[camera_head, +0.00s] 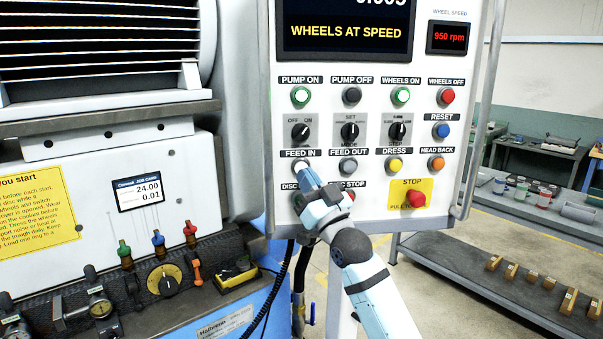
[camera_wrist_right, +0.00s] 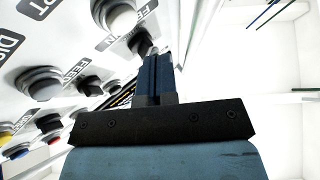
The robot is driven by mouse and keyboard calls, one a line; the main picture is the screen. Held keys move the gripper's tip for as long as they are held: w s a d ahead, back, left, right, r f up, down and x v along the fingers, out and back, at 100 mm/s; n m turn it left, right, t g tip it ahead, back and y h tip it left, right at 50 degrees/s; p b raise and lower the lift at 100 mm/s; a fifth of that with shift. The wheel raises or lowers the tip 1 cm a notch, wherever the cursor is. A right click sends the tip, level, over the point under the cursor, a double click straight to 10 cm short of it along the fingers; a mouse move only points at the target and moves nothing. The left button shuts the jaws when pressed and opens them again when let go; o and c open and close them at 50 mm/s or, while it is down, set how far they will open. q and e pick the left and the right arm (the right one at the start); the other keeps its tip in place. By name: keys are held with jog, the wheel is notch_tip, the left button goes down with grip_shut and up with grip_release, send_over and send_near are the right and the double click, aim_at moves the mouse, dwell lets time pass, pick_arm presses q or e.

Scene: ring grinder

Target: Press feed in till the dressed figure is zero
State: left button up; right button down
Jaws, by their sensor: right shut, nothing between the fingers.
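The control panel (camera_head: 375,120) faces me. Its screen (camera_head: 345,31) reads "WHEELS AT SPEED"; a number above is cut by the picture's top edge and cannot be read surely. The FEED IN button (camera_head: 299,167) is partly behind my right gripper (camera_head: 305,176). In the wrist view the pale FEED IN button (camera_wrist_right: 118,14) shows beside its label. My right gripper (camera_wrist_right: 151,53) is shut and empty, its tips close to the panel by this button. I cannot tell whether they touch it. My left gripper is out of view.
FEED OUT (camera_head: 347,170) is right of FEED IN, DRESS (camera_head: 395,166) further right. The red STOP button (camera_head: 415,198) is at lower right. My arm hides part of the bottom row. Wheel speed (camera_head: 447,37) shows 950 rpm.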

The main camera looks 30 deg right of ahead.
jog(key=shift+w+d, duration=0.5)
jog(key=shift+w, duration=0.4)
jog(key=shift+w+d, duration=0.1)
jog(key=shift+w, duration=0.05)
dwell(1.4)
jog(key=shift+w+d, duration=0.1)
jog(key=shift+w, duration=0.15)
jog(key=shift+w+d+r, duration=0.1)
jog(key=shift+w+d, duration=0.15)
jog(key=shift+w, duration=0.15)
dwell(0.8)
dwell(0.3)
jog(key=shift+s+a, duration=0.45)
jog(key=shift+s, duration=0.35)
jog(key=shift+p, duration=0.3)
